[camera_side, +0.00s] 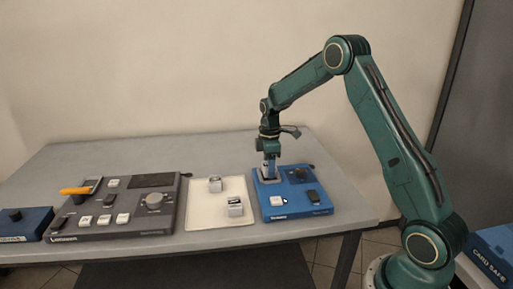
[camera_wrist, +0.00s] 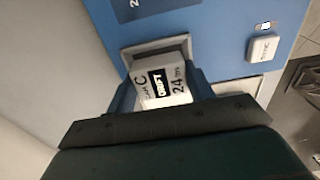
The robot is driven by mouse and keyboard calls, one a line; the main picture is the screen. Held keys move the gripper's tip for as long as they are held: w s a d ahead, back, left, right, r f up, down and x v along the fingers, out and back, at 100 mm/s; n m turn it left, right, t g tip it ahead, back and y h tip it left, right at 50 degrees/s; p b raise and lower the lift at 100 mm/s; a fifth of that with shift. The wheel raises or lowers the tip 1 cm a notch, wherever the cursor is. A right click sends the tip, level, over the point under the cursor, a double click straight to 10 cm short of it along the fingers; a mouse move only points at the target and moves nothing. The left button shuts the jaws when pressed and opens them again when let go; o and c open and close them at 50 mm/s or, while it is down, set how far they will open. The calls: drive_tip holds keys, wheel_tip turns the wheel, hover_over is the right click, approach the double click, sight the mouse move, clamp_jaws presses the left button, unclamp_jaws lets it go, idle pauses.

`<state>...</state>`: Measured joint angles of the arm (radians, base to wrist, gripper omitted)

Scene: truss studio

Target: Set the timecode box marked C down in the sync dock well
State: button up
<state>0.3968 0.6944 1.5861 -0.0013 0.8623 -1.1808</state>
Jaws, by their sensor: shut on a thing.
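My gripper (camera_side: 268,167) is over the back left of the blue sync dock (camera_side: 309,205), pointing down. In the wrist view its fingers (camera_wrist: 165,87) are shut on the white timecode box (camera_wrist: 177,73), whose face shows a C, "24" and a dark label. The box is over a grey-rimmed well (camera_wrist: 139,48) in the blue dock top and covers part of it. I cannot tell how far the box is inside the well or whether it touches the bottom. In the side view the fingers mostly hide the box.
A white tray (camera_side: 196,219) left of the dock holds two small pale boxes (camera_side: 215,184) (camera_side: 235,207). A dark grey console (camera_side: 137,216) with white buttons and an orange-handled item (camera_side: 76,190) lies farther left. The dock has a white button (camera_wrist: 263,48). A blue card safe (camera_side: 490,254) stands right.

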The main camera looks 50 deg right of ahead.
drive_tip(key=shift+f, duration=0.3)
drive_tip(key=o, duration=0.7)
drive_tip(key=shift+r, duration=0.15)
wheel_tip(320, 180, up, 11)
idle(1.4)
idle(0.4)
